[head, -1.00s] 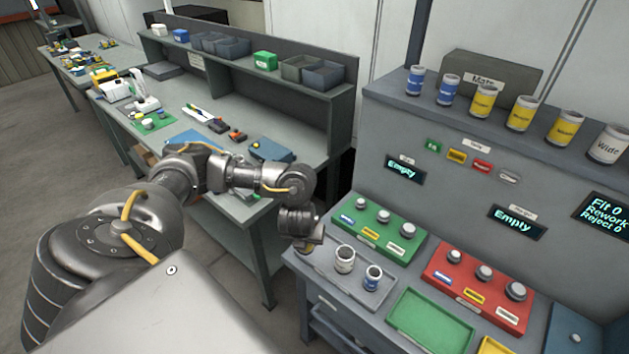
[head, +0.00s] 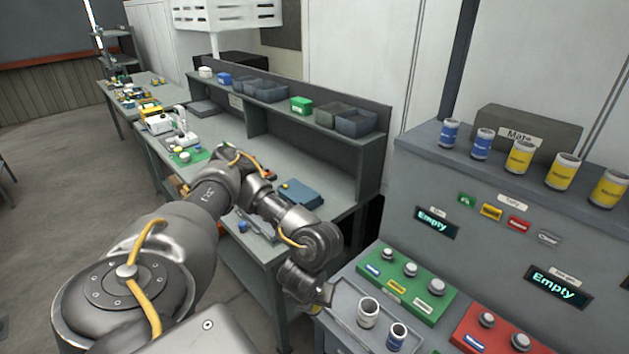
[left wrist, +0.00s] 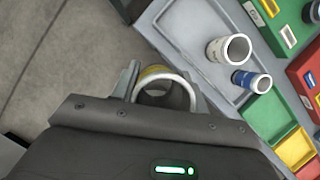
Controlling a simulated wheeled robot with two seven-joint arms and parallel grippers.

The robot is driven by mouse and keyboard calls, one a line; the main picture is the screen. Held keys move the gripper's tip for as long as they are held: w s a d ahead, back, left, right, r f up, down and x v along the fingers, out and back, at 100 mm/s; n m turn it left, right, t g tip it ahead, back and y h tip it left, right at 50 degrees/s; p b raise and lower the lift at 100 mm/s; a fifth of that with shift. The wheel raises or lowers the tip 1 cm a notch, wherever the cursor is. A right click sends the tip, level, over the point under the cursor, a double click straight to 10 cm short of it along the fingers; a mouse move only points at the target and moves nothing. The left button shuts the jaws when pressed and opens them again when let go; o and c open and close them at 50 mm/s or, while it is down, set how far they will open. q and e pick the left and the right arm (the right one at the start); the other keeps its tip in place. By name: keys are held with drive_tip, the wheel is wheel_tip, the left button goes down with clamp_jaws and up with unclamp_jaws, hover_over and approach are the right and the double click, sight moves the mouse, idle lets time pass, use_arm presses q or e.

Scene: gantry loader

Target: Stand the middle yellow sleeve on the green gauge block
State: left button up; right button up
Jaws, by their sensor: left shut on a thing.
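My left gripper (left wrist: 163,84) is shut on a yellow sleeve (left wrist: 154,74), whose pale rim shows between the fingers in the left wrist view. In the head view the gripper (head: 320,302) is at the left edge of the grey tray, and the sleeve is mostly hidden there. The green gauge block (head: 440,309) lies behind and right of the gripper, apart from it. It has three grey pegs on top, with blue, yellow and white labels along its front. My right gripper is not in view.
The grey tray (left wrist: 188,38) holds a white sleeve (head: 368,312) and a blue sleeve (head: 397,335), both standing. A red block (head: 470,340) with pegs is right of the green one. Several yellow and blue cans line the shelf behind. Floor lies left of the tray.

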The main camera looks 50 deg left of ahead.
use_arm(q)
drive_tip(key=shift+r, duration=0.1)
drive_tip(key=shift+r, duration=2.15)
